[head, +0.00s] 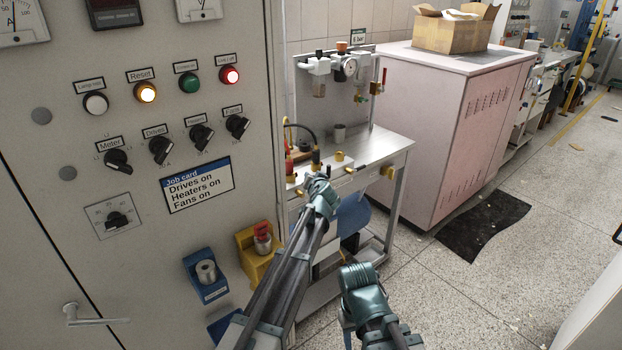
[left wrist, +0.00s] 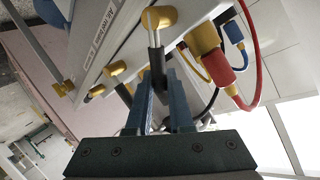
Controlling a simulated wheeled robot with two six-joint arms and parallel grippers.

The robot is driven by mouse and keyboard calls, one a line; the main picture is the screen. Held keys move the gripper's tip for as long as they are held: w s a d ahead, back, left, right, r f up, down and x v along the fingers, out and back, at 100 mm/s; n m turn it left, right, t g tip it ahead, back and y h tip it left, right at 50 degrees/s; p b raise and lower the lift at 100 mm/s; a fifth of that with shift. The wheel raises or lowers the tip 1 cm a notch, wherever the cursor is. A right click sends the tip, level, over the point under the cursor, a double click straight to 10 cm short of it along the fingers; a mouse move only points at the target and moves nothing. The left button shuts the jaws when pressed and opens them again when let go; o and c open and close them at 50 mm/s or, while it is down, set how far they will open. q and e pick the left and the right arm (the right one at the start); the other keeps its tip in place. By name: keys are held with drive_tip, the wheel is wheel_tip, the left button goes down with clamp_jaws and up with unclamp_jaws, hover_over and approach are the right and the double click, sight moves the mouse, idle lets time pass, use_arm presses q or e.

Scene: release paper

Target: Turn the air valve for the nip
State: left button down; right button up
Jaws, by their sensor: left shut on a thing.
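A panel on the metal bench carries several yellow valves, one of them (head: 340,156) visible beyond my left arm. In the left wrist view the nearest yellow valve (left wrist: 160,18) has a pale stem with a dark handle (left wrist: 157,62). My left gripper (left wrist: 165,75) has its blue fingers shut on that dark handle. Two more yellow valves (left wrist: 117,68) (left wrist: 97,90) sit further along the panel. In the head view my left wrist covers the grip. My right arm shows low at centre, its fingers out of sight.
Red and blue plugs (left wrist: 222,75) (left wrist: 233,32) with looping hoses are close to the right of my left fingers. A grey cabinet (head: 150,230) stands at left. A pink cabinet (head: 470,120) stands behind the bench (head: 385,148). The floor at right is mostly clear.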

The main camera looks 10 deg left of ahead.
use_arm(q)
drive_tip(key=c, duration=0.8)
unclamp_jaws()
drive_tip(key=p+v, duration=0.4)
drive_tip(key=v, duration=0.9)
drive_tip(key=shift+s, duration=0.35)
drive_tip(key=shift+d, duration=0.15)
